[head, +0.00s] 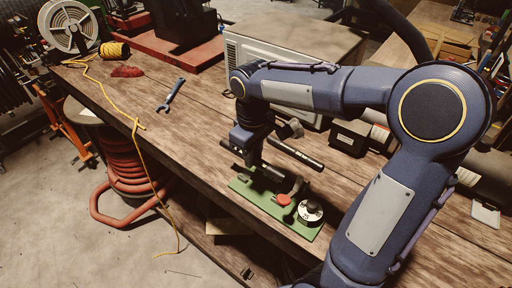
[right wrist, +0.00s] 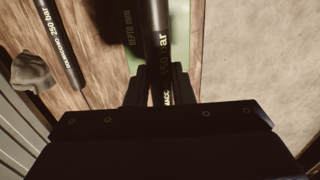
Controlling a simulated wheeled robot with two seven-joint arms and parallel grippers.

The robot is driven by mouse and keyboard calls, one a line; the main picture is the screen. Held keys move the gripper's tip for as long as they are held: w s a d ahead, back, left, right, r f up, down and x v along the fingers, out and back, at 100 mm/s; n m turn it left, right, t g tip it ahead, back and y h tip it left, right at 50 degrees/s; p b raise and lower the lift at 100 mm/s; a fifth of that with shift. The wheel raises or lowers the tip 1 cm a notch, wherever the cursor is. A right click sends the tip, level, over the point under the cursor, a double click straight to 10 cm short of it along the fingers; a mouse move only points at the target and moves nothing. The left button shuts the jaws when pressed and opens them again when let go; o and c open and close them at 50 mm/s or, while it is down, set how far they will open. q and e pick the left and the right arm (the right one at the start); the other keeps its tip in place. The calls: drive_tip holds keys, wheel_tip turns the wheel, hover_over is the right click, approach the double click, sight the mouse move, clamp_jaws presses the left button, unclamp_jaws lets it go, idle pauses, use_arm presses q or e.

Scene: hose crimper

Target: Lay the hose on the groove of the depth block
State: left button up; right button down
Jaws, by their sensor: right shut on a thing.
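My right gripper (head: 247,160) is over the green plate (head: 241,187) on the bench. A red knob (head: 284,199) and a white-topped round dial (head: 310,211) are at the plate's near right end. My left gripper is not in view.
A second black hose (head: 295,155) lies on the bench behind the plate; it also shows in the right wrist view (right wrist: 60,42). A grey crumpled piece (right wrist: 32,72) lies near it. A blue wrench (head: 171,95) and yellow cord lie left, where the bench is mostly clear.

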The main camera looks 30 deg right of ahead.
wheel_tip(320, 180, down, 6)
drive_tip(key=b, duration=0.4)
drive_tip(key=shift+r, duration=0.25)
drive_tip(key=shift+f+b, duration=0.55)
drive_tip(key=shift+f, duration=0.05)
drive_tip(key=shift+f, duration=0.55)
idle(1.7)
drive_tip(key=c, duration=1.2)
unclamp_jaws()
drive_tip(key=shift+o, duration=0.2)
drive_tip(key=shift+r+p, duration=3.55)
drive_tip(key=shift+r, duration=0.55)
